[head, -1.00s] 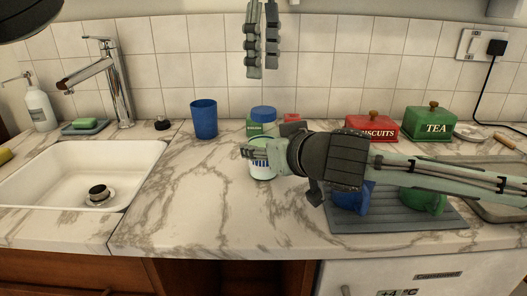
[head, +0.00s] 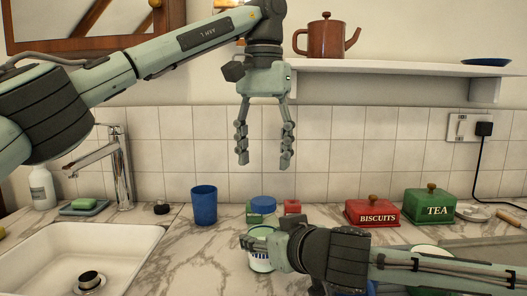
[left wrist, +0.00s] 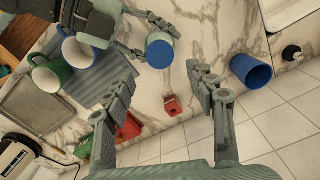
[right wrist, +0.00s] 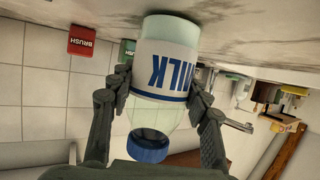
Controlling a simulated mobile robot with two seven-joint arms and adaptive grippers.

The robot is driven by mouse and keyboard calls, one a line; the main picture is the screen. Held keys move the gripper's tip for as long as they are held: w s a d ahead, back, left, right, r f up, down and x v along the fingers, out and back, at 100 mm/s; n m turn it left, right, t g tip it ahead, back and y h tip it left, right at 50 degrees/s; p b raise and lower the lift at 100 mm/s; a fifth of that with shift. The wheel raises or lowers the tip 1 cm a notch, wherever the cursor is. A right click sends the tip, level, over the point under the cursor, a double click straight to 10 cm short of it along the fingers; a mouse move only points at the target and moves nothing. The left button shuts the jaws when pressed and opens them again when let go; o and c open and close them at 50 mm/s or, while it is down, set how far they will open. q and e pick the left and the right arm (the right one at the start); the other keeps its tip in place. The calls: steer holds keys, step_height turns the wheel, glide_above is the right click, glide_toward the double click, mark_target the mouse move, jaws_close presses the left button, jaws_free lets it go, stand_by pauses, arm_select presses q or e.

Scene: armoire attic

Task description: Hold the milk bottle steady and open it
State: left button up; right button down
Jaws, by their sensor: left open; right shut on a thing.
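The milk bottle (head: 262,262) stands upright on the marble counter, with a blue cap (head: 263,205) on top. In the right wrist view the bottle (right wrist: 165,70) shows its white MILK label, and its blue cap (right wrist: 150,147) is on. My right gripper (head: 255,243) is shut around the bottle's sides, one finger on each side. My left gripper (head: 264,165) is open and empty, pointing down above and behind the capped bottle, clear of it. In the left wrist view the bottle's cap (left wrist: 160,54) shows beyond the open fingers.
A blue cup (head: 204,204) stands left of the bottle, by the sink (head: 140,236). A small red box (head: 292,206) is close behind the bottle. Red biscuits (head: 373,213) and green tea (head: 430,207) tins stand right. A shelf (head: 400,69) with a brown teapot (head: 326,36) hangs above.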

mark_target(263, 201)
arm_select(q)
steer(key=shift+f, duration=3.95)
